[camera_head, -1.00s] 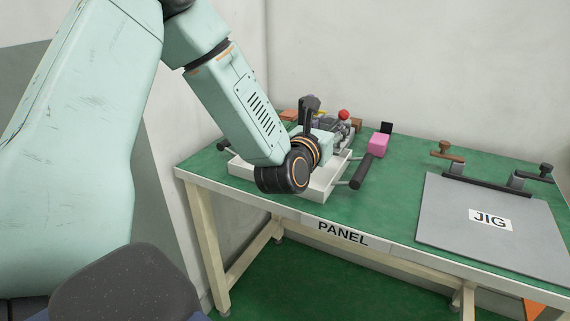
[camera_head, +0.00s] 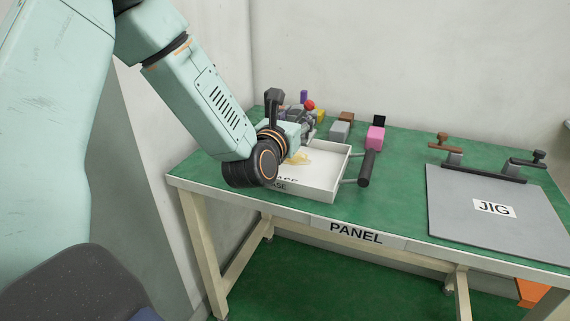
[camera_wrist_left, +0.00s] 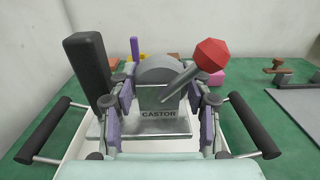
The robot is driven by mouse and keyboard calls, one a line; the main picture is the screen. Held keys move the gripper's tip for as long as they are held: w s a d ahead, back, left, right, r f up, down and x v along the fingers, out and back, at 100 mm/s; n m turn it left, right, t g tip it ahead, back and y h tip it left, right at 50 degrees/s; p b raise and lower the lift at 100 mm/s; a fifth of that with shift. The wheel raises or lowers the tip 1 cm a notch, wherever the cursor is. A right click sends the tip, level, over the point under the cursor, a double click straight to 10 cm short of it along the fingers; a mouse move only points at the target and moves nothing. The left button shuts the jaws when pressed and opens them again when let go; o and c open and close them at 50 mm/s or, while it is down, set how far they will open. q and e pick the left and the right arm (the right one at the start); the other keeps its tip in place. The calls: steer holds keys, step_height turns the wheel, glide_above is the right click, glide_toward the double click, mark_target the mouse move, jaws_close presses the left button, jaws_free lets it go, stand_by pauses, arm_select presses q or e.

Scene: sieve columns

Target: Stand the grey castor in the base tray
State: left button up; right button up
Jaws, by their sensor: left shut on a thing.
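The grey castor (camera_wrist_left: 160,92), labelled CASTOR, is upright between the purple-padded fingers of my left gripper (camera_wrist_left: 160,98), which is shut on it. A rod with a red knob (camera_wrist_left: 211,55) sticks up at its right. In the head view the castor (camera_head: 308,119) shows only partly past my wrist, with the red knob on top. The white base tray (camera_head: 335,182), marked BASE, sits on the bench below my left wrist, which hides its left part. Its rim shows below the castor in the wrist view. I cannot tell the castor's height over the tray. My right gripper is not in view.
The tray has black side handles (camera_head: 367,168) and a yellowish patch (camera_head: 297,158) on its floor. Grey (camera_head: 340,131) and pink (camera_head: 375,137) blocks stand behind it. The grey JIG plate (camera_head: 490,235) lies at the right. Green bench between is clear.

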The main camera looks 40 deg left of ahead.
arm_select(q)
step_height(320, 180, down, 6)
steer(key=shift+w+f+b, duration=0.1)
steer(key=shift+w+b, duration=0.05)
steer(key=shift+b, duration=1)
steer(key=shift+f, duration=0.4)
step_height(320, 180, down, 3)
steer(key=shift+d+f+b, duration=0.1)
steer(key=shift+b, duration=0.65)
steer(key=shift+s, duration=0.2)
